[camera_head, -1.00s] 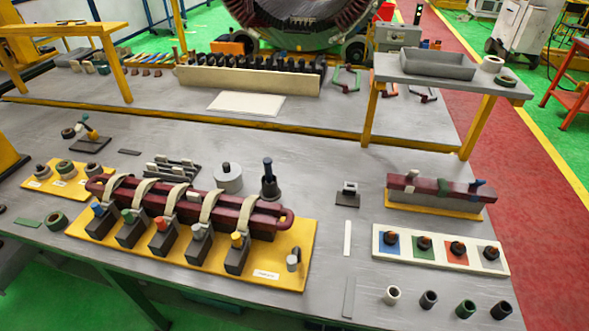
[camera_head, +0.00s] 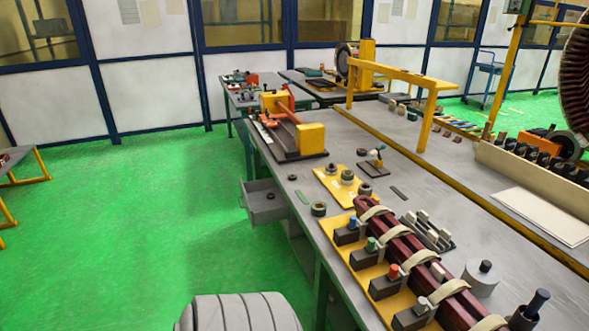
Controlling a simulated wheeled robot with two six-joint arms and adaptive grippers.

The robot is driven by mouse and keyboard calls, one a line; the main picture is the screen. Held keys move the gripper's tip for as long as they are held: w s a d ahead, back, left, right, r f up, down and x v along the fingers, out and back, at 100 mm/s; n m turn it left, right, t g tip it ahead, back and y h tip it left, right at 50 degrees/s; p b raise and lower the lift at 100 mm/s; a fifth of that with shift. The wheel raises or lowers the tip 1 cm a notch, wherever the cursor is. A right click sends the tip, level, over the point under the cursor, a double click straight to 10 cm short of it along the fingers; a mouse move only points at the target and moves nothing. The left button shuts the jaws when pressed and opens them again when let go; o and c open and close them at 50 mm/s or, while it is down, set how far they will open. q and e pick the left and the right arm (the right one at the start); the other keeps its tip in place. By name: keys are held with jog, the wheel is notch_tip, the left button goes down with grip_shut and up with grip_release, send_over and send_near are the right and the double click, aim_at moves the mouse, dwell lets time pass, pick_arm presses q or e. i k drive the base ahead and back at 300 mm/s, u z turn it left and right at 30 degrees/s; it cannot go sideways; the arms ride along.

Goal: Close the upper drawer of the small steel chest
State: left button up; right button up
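The upper drawer (camera_head: 268,208) of the small steel chest is pulled out, under the left edge of the long workbench. It is a grey open-topped box with its front facing left. A small dark round item (camera_head: 270,196) appears to lie inside it. The steel chest (camera_head: 301,247) stands under the bench, and much of it is hidden by the bench top and in shadow. A lower drawer cannot be made out clearly. Neither of my grippers shows in the view.
The grey workbench (camera_head: 396,203) carries a yellow fixture (camera_head: 311,138), a yellow ring plate (camera_head: 331,186) and a maroon coil on a yellow base. Its edge overhangs the chest. The green floor (camera_head: 170,215) left of the drawer is clear. A smaller table (camera_head: 8,160) stands far left.

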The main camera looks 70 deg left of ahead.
aim_at(260, 211)
jog(key=k, duration=1.25)
jog(key=u, duration=0.75)
jog(key=i, duration=0.55)
jog(key=u, duration=1.35)
jog(key=i, duration=0.95)
jog(key=u, duration=0.75)
jog(key=i, duration=1.45)
jog(key=z, duration=0.3)
jog(key=i, duration=1.6)
jog(key=z, duration=0.55)
